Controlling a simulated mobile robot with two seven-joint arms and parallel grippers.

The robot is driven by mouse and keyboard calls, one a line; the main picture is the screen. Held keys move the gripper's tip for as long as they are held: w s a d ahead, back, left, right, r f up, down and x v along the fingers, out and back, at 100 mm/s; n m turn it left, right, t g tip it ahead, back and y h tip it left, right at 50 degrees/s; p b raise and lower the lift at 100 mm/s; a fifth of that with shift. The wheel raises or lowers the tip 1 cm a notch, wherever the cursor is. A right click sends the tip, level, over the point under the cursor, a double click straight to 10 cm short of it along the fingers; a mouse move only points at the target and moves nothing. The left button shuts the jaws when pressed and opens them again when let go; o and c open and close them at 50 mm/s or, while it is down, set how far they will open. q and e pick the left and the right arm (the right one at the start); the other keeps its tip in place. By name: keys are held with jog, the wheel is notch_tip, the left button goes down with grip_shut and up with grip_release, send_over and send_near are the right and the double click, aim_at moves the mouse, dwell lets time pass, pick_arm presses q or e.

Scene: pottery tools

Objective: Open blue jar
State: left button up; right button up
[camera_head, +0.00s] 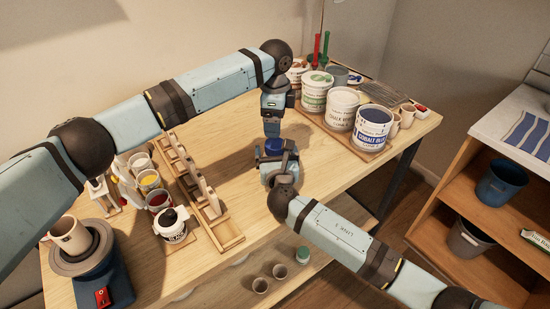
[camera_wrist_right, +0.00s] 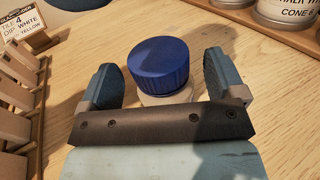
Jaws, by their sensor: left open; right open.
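The blue jar shows in the right wrist view as a ridged blue lid (camera_wrist_right: 158,64) on a pale body (camera_wrist_right: 168,98). In the head view its blue lid (camera_head: 273,146) shows between my two grippers, with the body mostly hidden. My right gripper (camera_wrist_right: 172,82) is open, with one finger on each side of the jar below the lid; I cannot tell whether they touch it. It also shows in the head view (camera_head: 276,156). My left gripper (camera_head: 272,130) points down just above the lid and is open; its fingertips are hard to make out.
Several labelled tubs, including a cobalt blue one (camera_head: 371,128), stand on a tray at the right. A wooden rack (camera_head: 205,190) and glaze pots stand at the left, beside a potter's wheel (camera_head: 82,250). The table around the jar is clear.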

aim_at(275, 143)
jog(key=c, duration=1.7)
pick_arm(q)
jog(key=shift+d+n, duration=0.25)
jog(key=shift+n, duration=0.45)
pick_arm(e)
grip_shut()
pick_arm(q)
jog(key=n, duration=0.2)
jog(key=shift+a+f+n, duration=0.15)
jog(key=shift+n, duration=0.25)
jog(key=shift+a+f, duration=0.1)
jog(key=shift+f, duration=3.8)
jog(key=c, duration=0.9)
jog(key=o, duration=1)
